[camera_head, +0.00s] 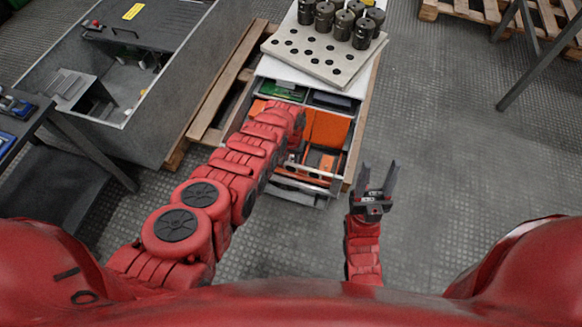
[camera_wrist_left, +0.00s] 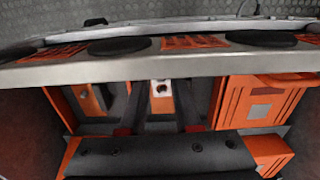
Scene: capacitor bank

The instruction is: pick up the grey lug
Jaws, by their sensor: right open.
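In the left wrist view, a small pale grey piece with a dark hole (camera_wrist_left: 161,89), which looks like the grey lug, lies on an orange strip in the drawer. My left gripper (camera_wrist_left: 159,108) shows as two dark fingers, apart, one on each side of this piece with gaps beside it. Contact cannot be made out. In the head view my left arm reaches over the open drawer (camera_head: 300,196), and its gripper is hidden there. My right gripper (camera_head: 377,182) is open and empty, above the floor right of the drawer.
Orange bins (camera_head: 326,128) stand in the drawer; one shows at right in the wrist view (camera_wrist_left: 262,100). A pale board (camera_head: 326,60) with holes and dark cylinders (camera_head: 340,22) tops the cabinet. A grey open box (camera_head: 130,85) stands left.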

